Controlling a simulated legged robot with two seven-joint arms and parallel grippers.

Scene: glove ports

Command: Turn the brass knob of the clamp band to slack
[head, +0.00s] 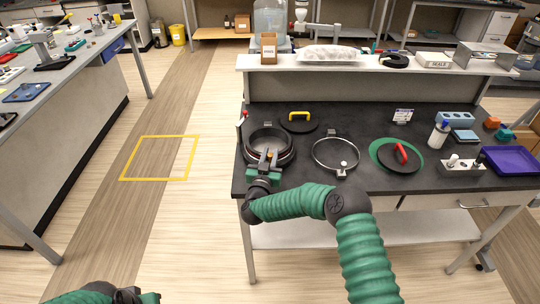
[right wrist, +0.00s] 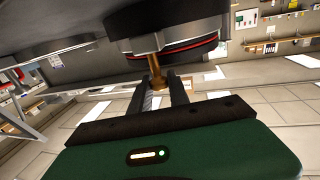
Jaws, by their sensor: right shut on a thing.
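A dark round port ring (head: 268,140) stands at the left end of the dark bench, with the clamp band (right wrist: 178,42) around it. The brass knob (right wrist: 155,66) sticks out from the band; in the right wrist view it runs down between my fingertips. My right gripper (right wrist: 158,84) is shut on the knob's lower end. In the head view this gripper (head: 266,160) is at the front of the port and partly hides the knob. My left gripper (head: 126,294) shows at the bottom left edge, away from the bench; its jaws are unclear.
A loose silver ring (head: 336,140) lies right of the port. A black lid with yellow handle (head: 299,115) lies behind, and a lid with red handle (head: 400,154) on a green ring farther right. A purple tray (head: 512,160) is at the right end. A shelf (head: 350,66) runs behind.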

